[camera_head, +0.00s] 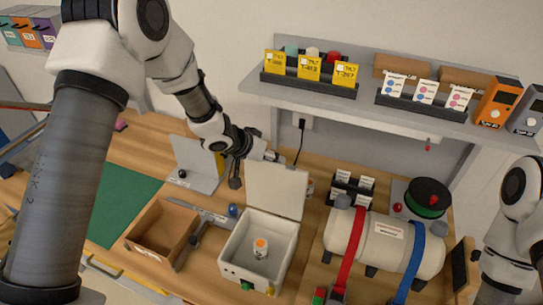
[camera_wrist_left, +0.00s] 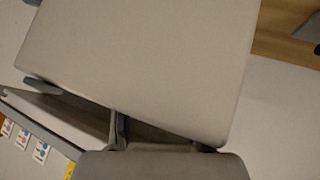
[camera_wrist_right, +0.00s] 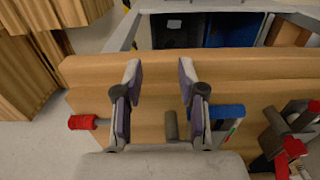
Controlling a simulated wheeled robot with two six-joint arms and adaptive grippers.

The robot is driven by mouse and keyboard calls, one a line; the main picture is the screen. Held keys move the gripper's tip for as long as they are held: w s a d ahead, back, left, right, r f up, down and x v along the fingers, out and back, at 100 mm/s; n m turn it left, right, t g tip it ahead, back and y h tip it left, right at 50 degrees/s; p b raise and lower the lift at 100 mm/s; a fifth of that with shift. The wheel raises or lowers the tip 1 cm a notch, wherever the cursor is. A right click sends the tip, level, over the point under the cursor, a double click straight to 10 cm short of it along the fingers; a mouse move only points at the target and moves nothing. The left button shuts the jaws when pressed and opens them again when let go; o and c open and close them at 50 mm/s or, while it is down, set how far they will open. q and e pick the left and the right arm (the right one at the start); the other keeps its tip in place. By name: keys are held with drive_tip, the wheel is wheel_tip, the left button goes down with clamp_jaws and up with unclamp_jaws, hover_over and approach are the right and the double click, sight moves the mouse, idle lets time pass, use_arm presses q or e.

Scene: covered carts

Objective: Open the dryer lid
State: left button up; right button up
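The dryer (camera_head: 229,257) is a pale box with a small white, orange-topped container (camera_head: 261,246) inside. Its lid (camera_head: 277,190) stands raised, roughly upright at the back edge. My left gripper (camera_head: 268,157) is at the lid's upper edge, on its back side; I cannot tell whether they touch. In the left wrist view the lid (camera_wrist_left: 140,60) fills most of the picture and hides most of the fingers. My right gripper (camera_wrist_right: 160,78) is open and empty, above the wooden table edge; it is not clearly seen in the head view.
An open wooden box (camera_head: 160,232) stands left of the dryer. A shelf (camera_head: 390,112) with labelled bins overhangs the back. A green mat (camera_head: 122,200) lies at the left.

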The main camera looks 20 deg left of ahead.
use_arm(q)
drive_tip(key=shift+s+f, duration=0.3)
drive_tip(key=shift+f, duration=0.05)
use_arm(e)
drive_tip(key=shift+w+f, duration=0.1)
drive_tip(key=shift+w, duration=0.2)
use_arm(q)
drive_tip(key=v, duration=1.2)
drive_tip(key=shift+w+r, duration=0.25)
drive_tip(key=shift+w, duration=0.15)
drive_tip(key=shift+s, duration=0.2)
use_arm(e)
drive_tip(key=shift+s, duration=0.1)
